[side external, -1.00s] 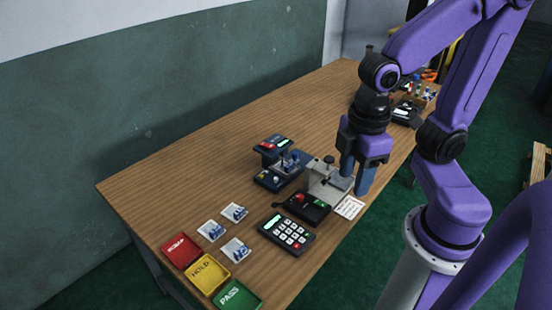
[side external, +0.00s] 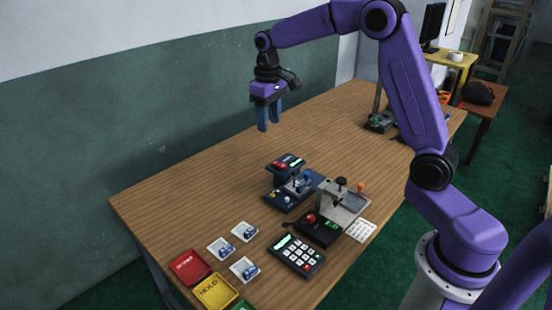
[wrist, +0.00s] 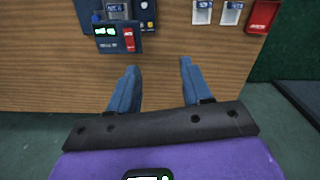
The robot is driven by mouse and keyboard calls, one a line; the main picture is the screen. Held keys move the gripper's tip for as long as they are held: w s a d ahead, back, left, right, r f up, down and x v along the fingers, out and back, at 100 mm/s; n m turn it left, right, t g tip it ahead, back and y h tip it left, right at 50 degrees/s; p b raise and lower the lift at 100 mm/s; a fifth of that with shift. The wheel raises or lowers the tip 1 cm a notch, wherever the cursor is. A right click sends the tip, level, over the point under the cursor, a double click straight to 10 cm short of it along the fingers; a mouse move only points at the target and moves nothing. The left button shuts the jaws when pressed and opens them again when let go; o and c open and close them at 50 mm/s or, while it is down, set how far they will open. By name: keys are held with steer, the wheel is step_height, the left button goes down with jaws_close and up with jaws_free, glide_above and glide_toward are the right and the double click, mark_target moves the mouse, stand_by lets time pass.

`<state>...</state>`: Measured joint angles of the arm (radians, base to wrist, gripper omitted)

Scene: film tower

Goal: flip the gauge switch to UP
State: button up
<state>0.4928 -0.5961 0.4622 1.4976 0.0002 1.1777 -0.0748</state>
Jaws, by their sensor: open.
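A dark blue gauge unit (side external: 287,171) stands on the table with a red switch (side external: 280,164) and a lit green display (side external: 297,163) on top. In the wrist view the gauge unit (wrist: 119,45) is at the upper left, with the red switch (wrist: 129,40) right of the display (wrist: 105,31). I cannot tell the switch's position. My gripper (side external: 269,126) is open and empty, fingers pointing down, above the table behind the gauge unit. In the wrist view its fingertips (wrist: 158,70) are apart over bare wood and do not touch the unit.
A blue base (side external: 290,198) with small parts joins the gauge unit. A grey fixture (side external: 343,201), a black box with a red button (side external: 319,229) and a keypad (side external: 298,256) are nearer. White trays (side external: 244,231) and red and yellow bins (side external: 190,267) lie left.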

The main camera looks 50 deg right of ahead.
steer(key=m, duration=0.2)
glide_above(276, 163)
steer(key=f, duration=0.1)
step_height(276, 163, down, 18)
steer(key=shift+s+a+r, duration=0.1)
steer(key=shift+r, duration=0.05)
